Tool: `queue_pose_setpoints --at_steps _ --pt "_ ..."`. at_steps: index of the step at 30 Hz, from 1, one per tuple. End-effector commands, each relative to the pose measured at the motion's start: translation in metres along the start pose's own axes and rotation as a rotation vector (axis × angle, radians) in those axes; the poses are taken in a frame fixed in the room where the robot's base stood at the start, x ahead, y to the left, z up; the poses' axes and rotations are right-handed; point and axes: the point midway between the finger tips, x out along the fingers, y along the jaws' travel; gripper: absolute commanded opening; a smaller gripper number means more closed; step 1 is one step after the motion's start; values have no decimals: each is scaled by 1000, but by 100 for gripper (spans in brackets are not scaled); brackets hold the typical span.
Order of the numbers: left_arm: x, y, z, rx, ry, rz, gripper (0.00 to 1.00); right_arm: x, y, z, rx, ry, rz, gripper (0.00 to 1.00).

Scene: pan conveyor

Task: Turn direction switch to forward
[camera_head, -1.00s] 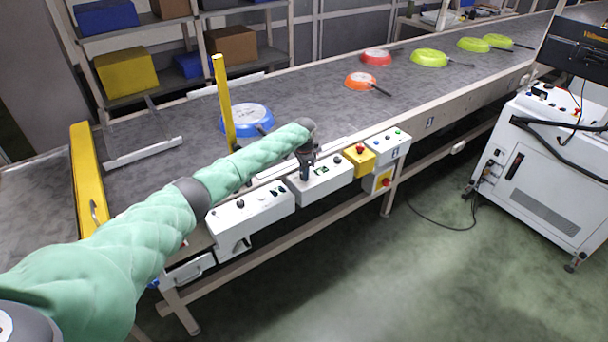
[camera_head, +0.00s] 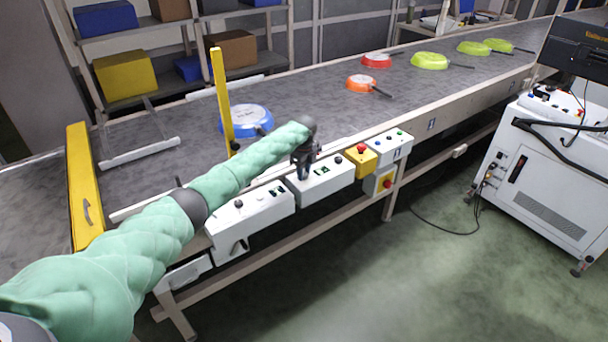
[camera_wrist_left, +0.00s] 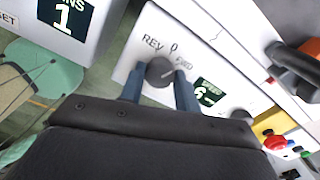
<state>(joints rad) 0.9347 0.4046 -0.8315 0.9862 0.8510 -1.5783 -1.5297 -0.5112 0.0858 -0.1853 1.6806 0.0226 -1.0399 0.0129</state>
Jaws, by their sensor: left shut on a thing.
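The direction switch (camera_wrist_left: 160,71) is a dark round knob on a white control box (camera_head: 330,181), with REV, 0 and FWD printed around it in the left wrist view. A light mark on the knob seems to point to the right, toward FWD. My left gripper (camera_head: 304,172) reaches down onto this box in the head view. Its two blue-grey fingers stand on either side of the knob in the left wrist view, shut on it. In the head view the gripper hides the knob. My right gripper is not in view.
Other white control boxes (camera_head: 252,212) and a yellow box with a red button (camera_head: 361,157) sit beside it along the conveyor (camera_head: 300,105). A blue pan (camera_head: 245,118) lies on the belt behind my arm, with several other pans farther off. A yellow post (camera_head: 222,95) stands near my forearm.

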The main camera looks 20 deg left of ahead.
Motion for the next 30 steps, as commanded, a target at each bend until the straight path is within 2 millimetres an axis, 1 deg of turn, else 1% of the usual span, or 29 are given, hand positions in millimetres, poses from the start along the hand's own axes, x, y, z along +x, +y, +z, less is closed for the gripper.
queue_pose_setpoints --at_steps 3,9,15,21,30 --pt "0 -1 1 96 -1 -3 9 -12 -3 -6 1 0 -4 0" --pt "-1 -1 1 233 -1 -4 9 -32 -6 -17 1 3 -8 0" --pt "-2 -1 1 324 -1 -4 9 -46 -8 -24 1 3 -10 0" --pt "-2 -1 1 370 -1 -4 9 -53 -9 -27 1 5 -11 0" --pt "-3 -1 1 381 -1 -4 10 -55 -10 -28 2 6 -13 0"
